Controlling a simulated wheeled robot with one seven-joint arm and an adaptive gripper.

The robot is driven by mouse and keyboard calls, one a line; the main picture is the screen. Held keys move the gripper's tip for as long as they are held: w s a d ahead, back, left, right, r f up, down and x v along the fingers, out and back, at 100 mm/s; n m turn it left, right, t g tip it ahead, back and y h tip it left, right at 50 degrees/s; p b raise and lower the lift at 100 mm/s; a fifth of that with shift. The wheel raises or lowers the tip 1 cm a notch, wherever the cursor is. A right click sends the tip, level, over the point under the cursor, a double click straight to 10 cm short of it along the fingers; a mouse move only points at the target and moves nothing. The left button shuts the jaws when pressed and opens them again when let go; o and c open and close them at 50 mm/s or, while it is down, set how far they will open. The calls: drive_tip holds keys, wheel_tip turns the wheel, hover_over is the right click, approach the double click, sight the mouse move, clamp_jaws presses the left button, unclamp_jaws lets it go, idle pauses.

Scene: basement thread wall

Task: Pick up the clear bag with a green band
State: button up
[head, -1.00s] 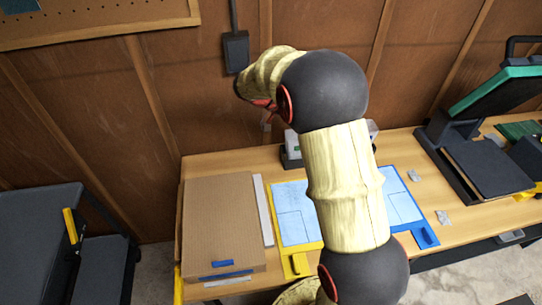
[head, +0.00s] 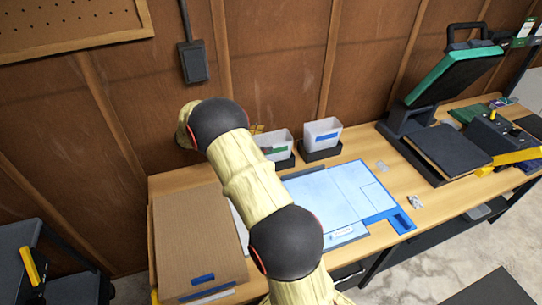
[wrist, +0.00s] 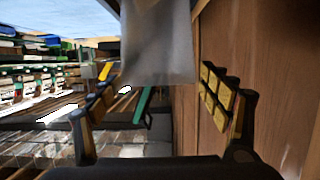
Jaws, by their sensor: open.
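My gripper (wrist: 158,88) is open in the wrist view, its yellow-padded fingers apart. A smooth pale grey, partly see-through thing (wrist: 158,42) hangs into the top middle of that view, above the gap; I cannot tell whether it is a bag or a bin. Small clear packets lie on the bench, one near the back (head: 382,166) and one farther forward (head: 415,202). I cannot make out a green band on either.
A blue-edged mat (head: 375,190) lies mid-bench. A brown board (head: 198,238) is at left, an open heat press (head: 455,80) at right. The wood wall (head: 270,50) bounds the back.

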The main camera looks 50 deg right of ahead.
sight(272, 139)
drive_tip(key=b+x, duration=0.1)
drive_tip(key=x, duration=0.3)
drive_tip(key=shift+s, duration=0.15)
drive_tip(key=shift+c, duration=1.1)
drive_tip(key=c, duration=0.8)
drive_tip(key=shift+c, duration=0.2)
